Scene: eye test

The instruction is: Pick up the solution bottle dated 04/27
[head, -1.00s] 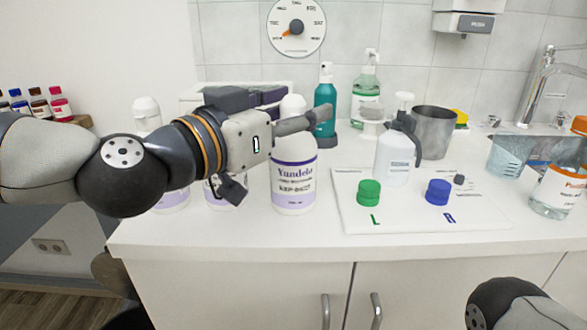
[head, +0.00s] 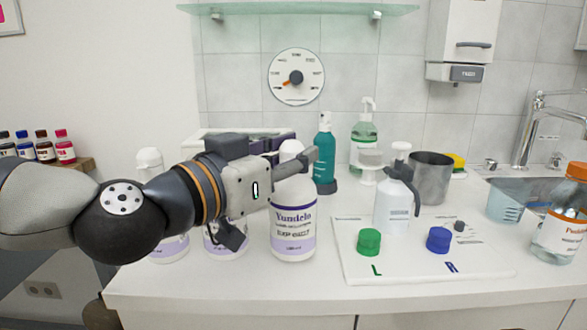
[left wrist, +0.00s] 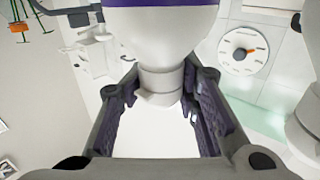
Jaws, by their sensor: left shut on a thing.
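Three white solution bottles with purple bands stand at the left of the counter. The front right one (head: 293,232) is upright, labelled "Yundelo", with a date line that looks like EXP 04/27 but is blurred. My left gripper (head: 297,162) is shut on its neck, just below the cap. In the left wrist view the bottle's neck (left wrist: 160,80) sits between the two fingers. The middle bottle (head: 222,248) is mostly hidden by my gripper, and its date does not show. The left bottle (head: 150,160) is partly covered by my arm. My right gripper is out of view.
A teal spray bottle (head: 325,160) and a green pump bottle (head: 364,130) stand behind. A white mat (head: 400,268) with a green cap (head: 369,241), a blue cap (head: 438,239) and a white spray bottle (head: 392,205) lies to the right. A metal cup (head: 431,180) stands behind it.

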